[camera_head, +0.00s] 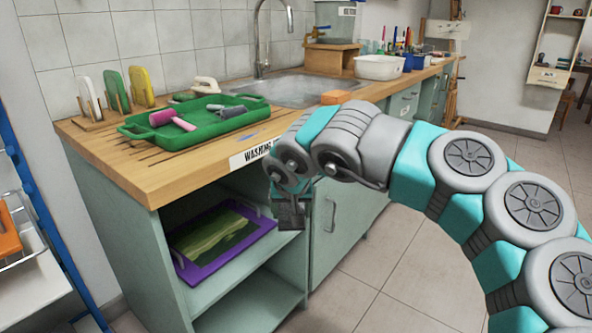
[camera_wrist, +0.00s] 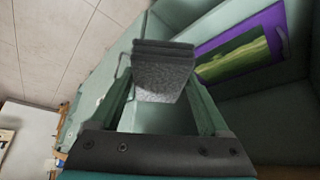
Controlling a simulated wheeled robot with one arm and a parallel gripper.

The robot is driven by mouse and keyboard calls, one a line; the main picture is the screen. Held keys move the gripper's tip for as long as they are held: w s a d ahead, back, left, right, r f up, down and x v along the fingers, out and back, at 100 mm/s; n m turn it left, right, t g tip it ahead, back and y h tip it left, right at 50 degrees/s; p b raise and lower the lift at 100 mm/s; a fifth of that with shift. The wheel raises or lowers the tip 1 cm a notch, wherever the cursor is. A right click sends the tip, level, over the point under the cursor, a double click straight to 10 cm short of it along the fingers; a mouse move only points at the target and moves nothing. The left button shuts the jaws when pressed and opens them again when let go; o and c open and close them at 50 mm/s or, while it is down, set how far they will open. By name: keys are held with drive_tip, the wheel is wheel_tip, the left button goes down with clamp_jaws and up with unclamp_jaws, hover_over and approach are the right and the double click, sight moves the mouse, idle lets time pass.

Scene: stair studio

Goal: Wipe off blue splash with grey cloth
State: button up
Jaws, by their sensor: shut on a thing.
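My gripper (camera_head: 291,192) hangs in front of the cabinet, below the counter's front edge. It is shut on a dark grey folded cloth (camera_head: 291,215), which hangs from the fingertips. The cloth (camera_wrist: 163,76) also shows between the two fingers in the wrist view. A small bluish mark, apparently the blue splash (camera_head: 249,138), lies on the wooden counter (camera_head: 180,180) just right of the green tray. It is above and left of my gripper, partly near my arm, and its full extent is unclear.
The green tray (camera_head: 150,134) holds pink and grey rollers. A sink (camera_head: 290,90) lies behind, with an orange block (camera_head: 335,97) at its edge. An open shelf below holds a purple-framed picture (camera_head: 185,270). Upright coloured pieces stand in a wooden rack (camera_head: 100,122). The floor at right is clear.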

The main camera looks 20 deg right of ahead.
wheel_tip(320, 180, down, 20)
drive_tip(key=a+n+y, duration=0.1)
drive_tip(key=n, duration=0.2)
drive_tip(key=shift+w+a, duration=0.2)
drive_tip(key=shift+w, duration=0.25)
